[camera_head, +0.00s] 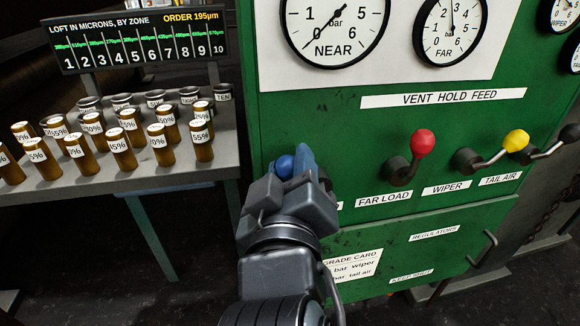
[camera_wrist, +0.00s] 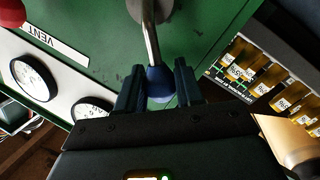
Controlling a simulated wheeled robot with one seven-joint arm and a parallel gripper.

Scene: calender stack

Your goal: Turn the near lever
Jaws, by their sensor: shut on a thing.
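The near lever's blue knob (camera_head: 285,166) shows at the left end of the lever row in the head view, partly hidden by my gripper (camera_head: 295,164). In the wrist view the blue knob (camera_wrist: 160,84) sits between the two fingers of my gripper (camera_wrist: 159,84), which is shut on it. The lever's metal rod (camera_wrist: 151,42) runs from the knob up to a dark round pivot on the green panel. The near lever's label is hidden behind my gripper. The NEAR gauge (camera_head: 335,25) hangs above, with its needle pointing to the lower left, near 0.
To the right are the red FAR LOAD lever (camera_head: 423,143), the yellow WIPER lever (camera_head: 516,141) and the black TAIL AIR lever (camera_head: 568,134). A grey table (camera_head: 120,188) with several brown bottles stands left. A drawer handle (camera_head: 486,248) juts out low on the right.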

